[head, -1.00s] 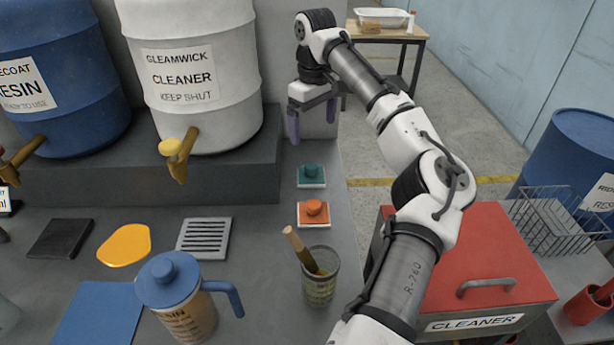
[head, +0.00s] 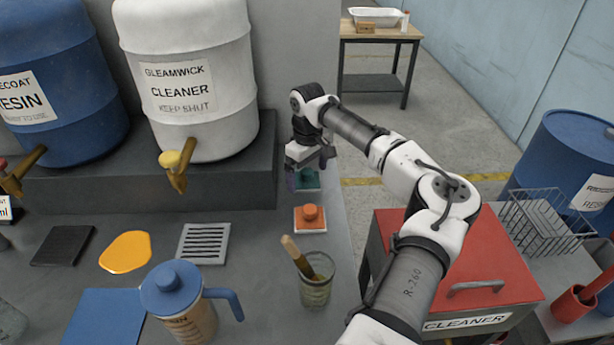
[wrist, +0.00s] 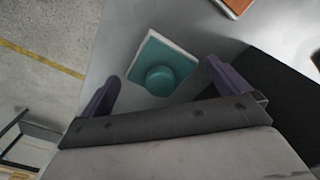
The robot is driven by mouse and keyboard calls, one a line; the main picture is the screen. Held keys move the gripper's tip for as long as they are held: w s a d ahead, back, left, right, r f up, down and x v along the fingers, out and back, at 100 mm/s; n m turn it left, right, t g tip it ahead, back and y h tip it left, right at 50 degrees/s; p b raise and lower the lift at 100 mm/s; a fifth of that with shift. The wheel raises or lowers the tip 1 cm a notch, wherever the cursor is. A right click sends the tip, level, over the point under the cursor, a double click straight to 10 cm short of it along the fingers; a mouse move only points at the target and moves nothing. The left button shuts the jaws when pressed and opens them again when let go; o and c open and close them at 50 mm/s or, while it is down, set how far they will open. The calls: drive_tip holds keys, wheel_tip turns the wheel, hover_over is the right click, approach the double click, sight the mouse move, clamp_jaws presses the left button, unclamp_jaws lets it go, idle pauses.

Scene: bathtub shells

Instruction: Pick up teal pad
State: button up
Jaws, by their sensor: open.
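The teal pad (wrist: 163,62) is a square teal piece with a round teal knob and a pale edge, lying on the grey counter. In the head view the teal pad (head: 309,181) is partly hidden by my gripper. My gripper (head: 308,183) is open and points down over it. In the wrist view the pad lies between and beyond the two purple fingers of my gripper (wrist: 163,84), with nothing held. I cannot tell the exact height of the fingertips above the pad.
An orange pad (head: 310,219) lies just nearer on the counter. A glass with a wooden handle (head: 316,288) stands in front of it. The raised dark ledge (head: 225,170) with the white cleaner drum (head: 195,85) is left of my gripper. The counter's edge is close on the right.

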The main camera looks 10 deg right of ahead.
drive_tip(key=shift+f, duration=0.65)
drive_tip(key=c, duration=0.6)
drive_tip(key=shift+r, duration=0.1)
drive_tip(key=shift+c, duration=0.2)
